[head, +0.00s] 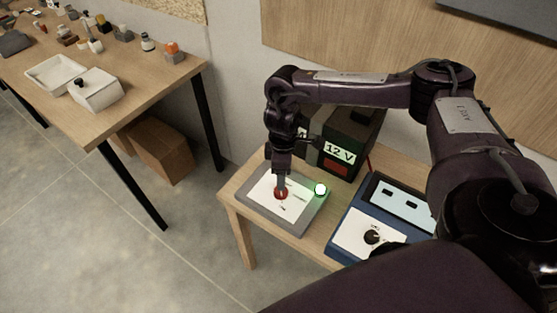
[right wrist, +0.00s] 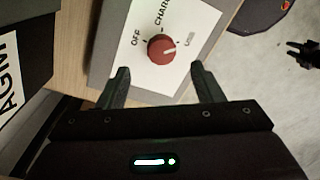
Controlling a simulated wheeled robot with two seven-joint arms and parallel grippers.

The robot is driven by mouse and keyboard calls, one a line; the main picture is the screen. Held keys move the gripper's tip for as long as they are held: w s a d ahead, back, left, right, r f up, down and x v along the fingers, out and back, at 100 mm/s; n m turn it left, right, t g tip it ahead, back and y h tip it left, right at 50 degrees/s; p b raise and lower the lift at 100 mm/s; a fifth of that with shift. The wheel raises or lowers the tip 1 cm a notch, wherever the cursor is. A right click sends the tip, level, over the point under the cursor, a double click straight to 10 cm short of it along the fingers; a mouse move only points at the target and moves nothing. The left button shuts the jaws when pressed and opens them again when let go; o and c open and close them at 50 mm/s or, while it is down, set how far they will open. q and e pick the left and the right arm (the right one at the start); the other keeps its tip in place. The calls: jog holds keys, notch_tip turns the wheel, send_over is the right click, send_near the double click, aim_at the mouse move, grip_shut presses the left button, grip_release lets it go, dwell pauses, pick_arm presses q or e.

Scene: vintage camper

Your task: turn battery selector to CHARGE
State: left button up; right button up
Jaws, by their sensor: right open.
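The battery selector is a red round knob (right wrist: 162,48) on a white plate set in a grey panel (right wrist: 105,62). In the right wrist view the plate reads OFF at left, CHARGE at top and a blurred word at right. The pale mark on the knob seems to lie toward the right-hand word. In the head view the knob (head: 281,194) is partly under my right gripper (head: 281,184). My right gripper (right wrist: 158,68) is open, its fingertips on either side of the knob's near edge; contact cannot be told. A small dark pronged shape (right wrist: 302,52) at far right may be my left gripper.
A green lamp (head: 320,189) glows on the panel's right corner. A dark battery marked 12 V (head: 340,153) stands behind it. A blue device (head: 336,243) with a black knob (head: 372,237) sits to the right on the small wooden table (head: 238,200). A cluttered workbench (head: 120,110) is at left.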

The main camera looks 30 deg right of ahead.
aim_at(281, 193)
jog(key=f, duration=0.4)
jog(key=f+p, duration=0.1)
jog(key=f, duration=0.1)
jog(key=shift+s+a, duration=0.15)
jog(key=shift+s, duration=0.1)
jog(key=shift+f, duration=0.5)
jog(key=c, duration=1)
jog(key=shift+o, duration=0.2)
